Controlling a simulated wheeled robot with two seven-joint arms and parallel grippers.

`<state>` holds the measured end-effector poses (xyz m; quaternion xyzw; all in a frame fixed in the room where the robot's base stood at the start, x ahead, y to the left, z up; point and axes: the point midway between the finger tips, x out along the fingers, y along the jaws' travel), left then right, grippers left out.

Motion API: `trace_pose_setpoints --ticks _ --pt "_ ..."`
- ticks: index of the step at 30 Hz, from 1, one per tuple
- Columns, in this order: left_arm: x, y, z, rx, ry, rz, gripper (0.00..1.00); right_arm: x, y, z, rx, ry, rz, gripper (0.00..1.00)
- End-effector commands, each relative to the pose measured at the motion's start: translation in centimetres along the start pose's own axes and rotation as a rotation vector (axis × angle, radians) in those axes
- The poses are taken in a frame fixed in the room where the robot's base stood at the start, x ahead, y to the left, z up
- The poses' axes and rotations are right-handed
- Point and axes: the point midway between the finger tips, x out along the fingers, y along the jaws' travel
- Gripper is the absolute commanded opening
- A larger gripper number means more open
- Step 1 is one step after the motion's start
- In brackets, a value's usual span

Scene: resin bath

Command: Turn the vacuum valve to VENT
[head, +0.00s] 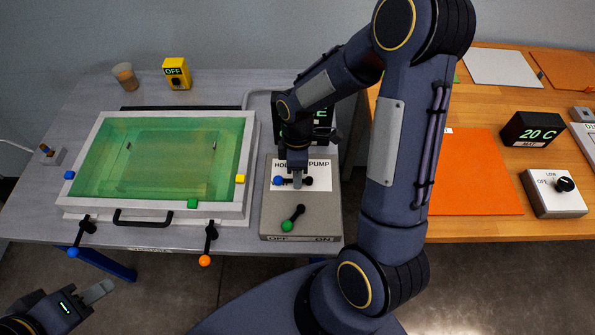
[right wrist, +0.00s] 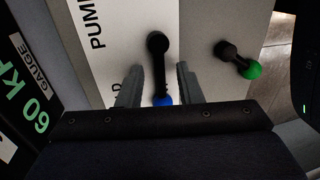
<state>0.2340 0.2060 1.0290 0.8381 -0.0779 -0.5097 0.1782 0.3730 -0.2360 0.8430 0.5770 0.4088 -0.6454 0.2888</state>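The lever points left in the head view. My right gripper (head: 292,178) is down over it. In the right wrist view its two fingers stand apart, one on each side of the blue knob (right wrist: 163,101), with small gaps visible. The lever's black pivot end (right wrist: 158,42) lies beyond the fingertips. My left gripper (head: 97,291) is at the lower left, away from the box; its finger opening is unclear.
A green-knobbed lever (head: 288,225) sits on the same box, near OFF and ON marks. The dark gauge (right wrist: 28,95) beside it reads about 60. The green resin bath (head: 250,150) stands to the left. The orange mat (head: 470,170) lies on the wooden bench to the right.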

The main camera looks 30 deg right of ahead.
Motion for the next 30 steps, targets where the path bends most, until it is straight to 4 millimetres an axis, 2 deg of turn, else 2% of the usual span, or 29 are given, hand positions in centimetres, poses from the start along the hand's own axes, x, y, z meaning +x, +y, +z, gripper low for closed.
trace_pose_setpoints --ticks 5,18,22,30 --pt "0.0 0.0 0.0 0.0 0.0 0.0 0.39 -0.5 0.1 0.0 0.001 0.001 0.002 0.33" --pt "0.0 0.0 0.0 0.0 0.0 0.0 0.39 -7.1 0.1 0.0 0.001 0.001 0.002 0.33" --pt "0.0 0.0 0.0 0.0 0.0 0.0 0.39 -7.8 0.0 0.0 0.0 0.0 0.001 0.33" --pt "0.0 0.0 0.0 0.0 0.0 0.0 0.39 -7.8 0.0 0.0 0.0 0.0 0.0 0.33"
